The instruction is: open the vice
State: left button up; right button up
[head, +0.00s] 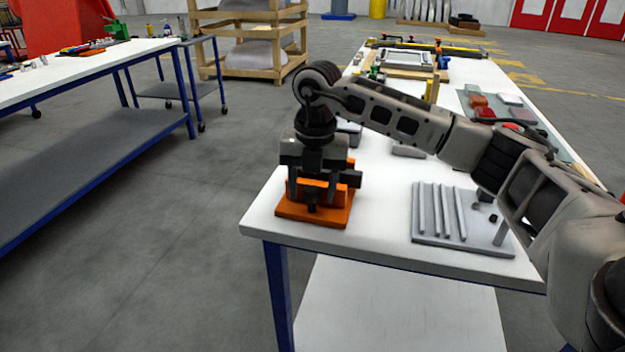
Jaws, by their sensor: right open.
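The orange vice (296,212) stands on the near left corner of the white workbench (375,222). Its base plate lies flat on the bench top, and dark parts show at its front. My right gripper (315,182) points down right over the vice, with its fingers at the vice's upper part. The right gripper is open. Whether its fingers touch the vice, I cannot tell. The gripper hides much of the vice's jaws and top, so how far they stand apart cannot be seen. My left gripper is not in view.
A grey plate with several rods (445,215) lies right of the vice, under my right arm. Small grey blocks (408,150) lie behind. Red and grey pieces (485,105) lie on a mat farther back. Another bench (80,70) stands left across open floor.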

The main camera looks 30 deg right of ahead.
aim_at(316, 190)
notch_tip(316, 190, up, 16)
jog(key=p, duration=0.1)
jog(key=shift+s+d+p, duration=0.25)
jog(key=shift+p, duration=0.1)
jog(key=shift+f, duration=0.1)
